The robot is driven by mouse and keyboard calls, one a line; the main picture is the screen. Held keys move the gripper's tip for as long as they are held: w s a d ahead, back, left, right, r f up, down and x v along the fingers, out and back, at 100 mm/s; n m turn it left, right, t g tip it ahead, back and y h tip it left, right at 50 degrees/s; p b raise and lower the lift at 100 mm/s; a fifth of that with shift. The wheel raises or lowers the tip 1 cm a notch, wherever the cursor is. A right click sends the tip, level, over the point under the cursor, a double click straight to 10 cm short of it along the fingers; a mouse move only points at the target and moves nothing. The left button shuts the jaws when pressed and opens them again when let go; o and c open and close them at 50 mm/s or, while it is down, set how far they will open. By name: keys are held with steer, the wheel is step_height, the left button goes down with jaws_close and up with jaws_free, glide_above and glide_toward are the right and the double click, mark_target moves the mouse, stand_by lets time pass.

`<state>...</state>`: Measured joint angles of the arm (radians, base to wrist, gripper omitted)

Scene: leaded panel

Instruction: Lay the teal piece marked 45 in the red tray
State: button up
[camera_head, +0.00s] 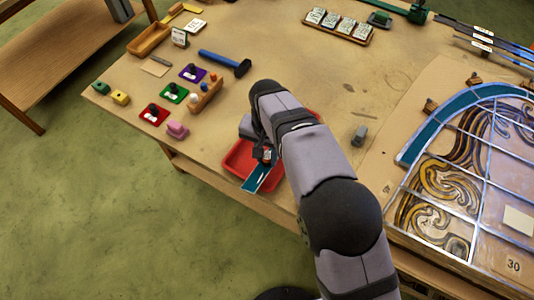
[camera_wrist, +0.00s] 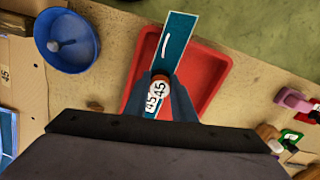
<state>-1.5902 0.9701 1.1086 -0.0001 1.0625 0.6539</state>
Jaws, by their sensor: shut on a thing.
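The teal piece (camera_head: 257,178) is a long flat strip with a white line on it. It also shows in the wrist view (camera_wrist: 178,38), with white labels reading 45 at its near end. My gripper (camera_wrist: 160,84) is shut on it at a small round orange-brown knob topped with a 45 label. In the head view my gripper (camera_head: 266,157) is partly hidden by my arm. The red tray (camera_head: 236,158) is under the piece; it also shows in the wrist view (camera_wrist: 208,75). The strip's far end sticks out past the tray's rim. I cannot tell whether it touches the tray.
The leaded panel (camera_head: 455,190) lies at the right. A grey block (camera_head: 359,135) stands between. The table edge is close to the tray.

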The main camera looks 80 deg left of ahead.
mark_target(267, 156)
steer(key=shift+f, duration=0.4)
steer(key=shift+f+b, duration=0.15)
steer(key=shift+b, duration=0.15)
steer(key=o, duration=1)
steer(key=shift+c, duration=0.2)
steer(key=shift+r+p, duration=0.35)
steer(key=shift+r, duration=0.25)
step_height(267, 156, up, 12)
steer(key=b, duration=0.3)
